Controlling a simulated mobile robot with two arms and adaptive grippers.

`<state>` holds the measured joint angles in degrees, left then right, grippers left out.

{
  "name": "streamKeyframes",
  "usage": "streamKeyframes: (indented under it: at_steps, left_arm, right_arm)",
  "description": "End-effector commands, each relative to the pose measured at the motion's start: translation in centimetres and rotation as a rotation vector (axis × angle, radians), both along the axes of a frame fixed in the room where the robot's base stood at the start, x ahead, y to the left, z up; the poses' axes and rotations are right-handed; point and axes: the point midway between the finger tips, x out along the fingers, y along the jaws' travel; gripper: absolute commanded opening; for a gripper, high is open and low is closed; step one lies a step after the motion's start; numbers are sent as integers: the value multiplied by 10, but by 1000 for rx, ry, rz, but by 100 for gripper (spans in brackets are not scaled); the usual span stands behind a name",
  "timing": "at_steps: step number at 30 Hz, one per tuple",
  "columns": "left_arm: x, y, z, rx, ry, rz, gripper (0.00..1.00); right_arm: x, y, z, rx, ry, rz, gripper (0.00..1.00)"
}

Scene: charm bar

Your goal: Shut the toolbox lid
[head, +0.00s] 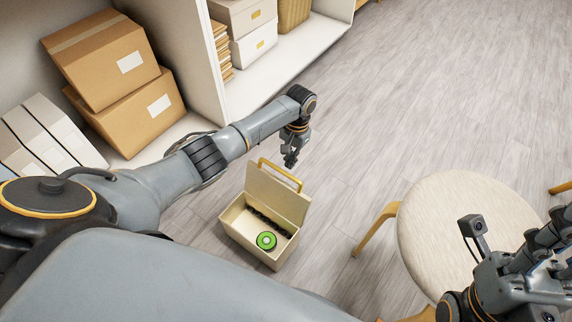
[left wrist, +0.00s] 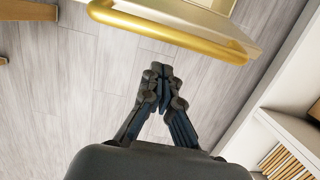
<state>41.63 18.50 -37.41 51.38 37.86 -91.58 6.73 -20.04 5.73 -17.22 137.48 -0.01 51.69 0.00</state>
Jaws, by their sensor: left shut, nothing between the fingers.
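The cream toolbox (head: 242,231) stands on the floor with its lid (head: 277,193) raised open and leaning back. A yellow handle (head: 281,172) runs along the lid's upper edge. A green round item (head: 266,240) and some dark pieces lie inside the box. My left gripper (head: 290,161) is shut and empty, just beyond the raised lid near the handle. In the left wrist view the gripper (left wrist: 160,78) points toward the handle (left wrist: 170,33), with the lid (left wrist: 210,18) behind it; they look apart.
A round stool (head: 463,225) stands right of the toolbox. A white shelf (head: 290,62) with boxes is at the back left, and cardboard boxes (head: 105,60) are stacked at the left. The wooden floor (head: 430,90) is clear at the back right.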

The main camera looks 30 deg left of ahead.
Motion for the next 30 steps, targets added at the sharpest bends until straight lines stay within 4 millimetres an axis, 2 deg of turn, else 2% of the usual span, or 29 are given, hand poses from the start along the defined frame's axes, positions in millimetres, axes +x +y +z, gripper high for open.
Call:
streamKeyframes:
  at_steps: [4,10,30]
  left_arm:
    - [-13,2,7,0,2,-1,0]
    - [-22,3,12,0,2,-1,0]
    - [-25,3,16,-1,-7,-1,0]
  right_arm:
    - [0,0,2,0,0,0,40]
    - [0,0,2,0,1,0,40]
    - [0,0,8,-1,2,0,40]
